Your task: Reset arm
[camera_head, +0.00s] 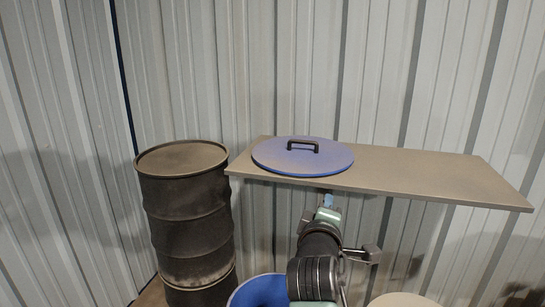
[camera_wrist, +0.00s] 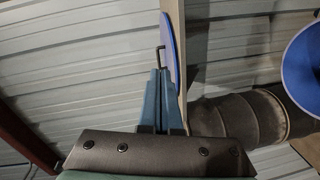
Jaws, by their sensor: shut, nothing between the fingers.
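My gripper (camera_head: 328,199) points toward the shelf in the head view, just under the shelf's front edge and below the blue lid in the picture. In the wrist view my gripper (camera_wrist: 161,73) has its two blue-grey fingers together and empty. The round blue lid (camera_head: 275,160) with a black handle lies flat on the left part of the shelf. In the wrist view the lid (camera_wrist: 169,35) shows edge-on beyond the fingertips. I cannot tell how far the fingertips are from the shelf edge.
The brown shelf (camera_head: 430,175) is bare to the right of the lid. A dark, worn metal drum (camera_head: 185,215) stands at left. A blue open container (camera_head: 247,292) is at the bottom, partly hidden by my arm. A pale round top (camera_head: 403,300) is at lower right. Corrugated wall stands behind.

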